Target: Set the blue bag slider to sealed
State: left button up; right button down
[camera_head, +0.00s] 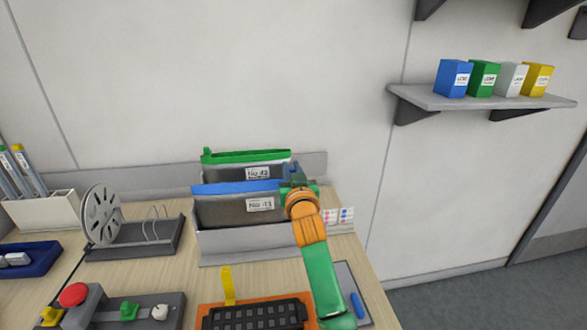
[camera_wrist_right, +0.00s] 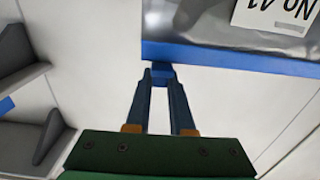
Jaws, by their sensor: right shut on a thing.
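The blue bag (camera_head: 245,208), a dark grey pouch with a blue top strip and a white label, stands in a grey holder at the back of the table. In the right wrist view its blue strip (camera_wrist_right: 230,58) runs across the top. My right gripper (camera_head: 298,187) is at the right end of this strip. In the wrist view, the fingers (camera_wrist_right: 160,82) are shut on a small blue slider (camera_wrist_right: 160,73) at the strip's edge. In the head view the gripper hides the slider. My left gripper is not in view.
A green-topped bag (camera_head: 245,157) stands right behind the blue one. A reel (camera_head: 101,215) on a stand is to the left. An orange tray with a black grid (camera_head: 255,315) lies in front. A wall shelf (camera_head: 480,101) holds several coloured boxes.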

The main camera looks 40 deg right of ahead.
jog(key=c, duration=0.8)
grip_release()
jog(key=shift+w+f, duration=0.1)
jog(key=shift+o, duration=0.2)
jog(key=b+v, duration=0.1)
jog(key=v, duration=0.6)
